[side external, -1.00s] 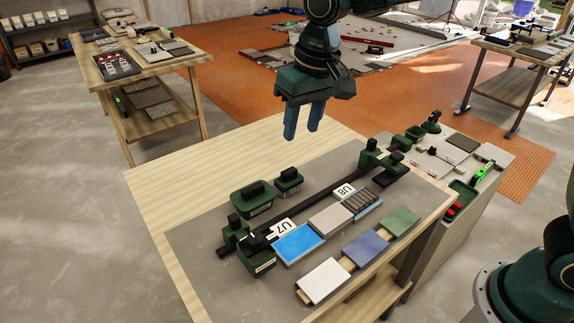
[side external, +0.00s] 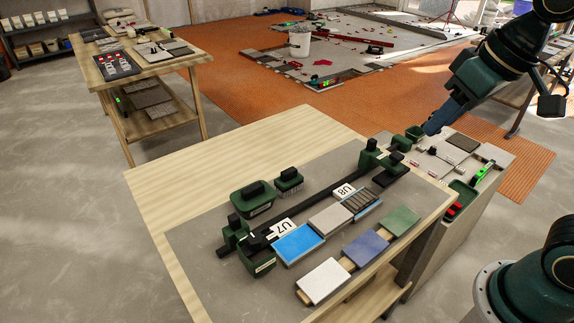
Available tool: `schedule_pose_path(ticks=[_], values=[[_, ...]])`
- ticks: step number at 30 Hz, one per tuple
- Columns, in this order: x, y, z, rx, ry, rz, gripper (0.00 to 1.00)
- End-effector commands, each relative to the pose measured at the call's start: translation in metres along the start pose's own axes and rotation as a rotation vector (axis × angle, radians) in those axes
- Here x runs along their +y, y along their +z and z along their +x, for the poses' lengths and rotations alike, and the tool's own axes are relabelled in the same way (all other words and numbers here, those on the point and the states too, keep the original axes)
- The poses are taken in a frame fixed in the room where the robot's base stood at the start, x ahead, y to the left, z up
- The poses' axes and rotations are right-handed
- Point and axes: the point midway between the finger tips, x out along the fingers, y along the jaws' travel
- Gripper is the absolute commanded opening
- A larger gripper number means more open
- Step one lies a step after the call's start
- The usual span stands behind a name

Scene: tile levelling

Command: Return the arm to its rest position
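My gripper (side external: 432,129) is at the upper right in the side external view, raised and tilted so that its blue fingers point down and to the left. The fingers overlap from this angle, so the gap between them is hidden. No held object is visible at the fingertips. In the picture the tips lie beside a small green bin (side external: 414,133) at the back of the side bench. I cannot tell how far above the bench they are.
The near workbench (side external: 175,185) holds a blue tile (side external: 298,243), a grey tile (side external: 331,220), a dark rail (side external: 315,203) and green-handled tools. White (side external: 321,281), blue (side external: 366,249) and green (side external: 401,221) tiles lie along its front. The side bench (side external: 478,165) carries small tools. Space above the workbench is clear.

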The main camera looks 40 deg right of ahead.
Motion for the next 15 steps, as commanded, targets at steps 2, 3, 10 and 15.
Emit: schedule_pose_path(ticks=[2, 3, 10, 15], values=[[0.007, 0.017, -0.004, 0.023, 0.007, 0.001, 0.40], [0.009, 0.024, -0.004, 0.032, 0.011, 0.000, 0.40], [0.020, 0.058, -0.005, 0.074, 0.029, -0.006, 0.40], [0.022, 0.069, -0.004, 0.086, 0.035, -0.008, 0.40]])
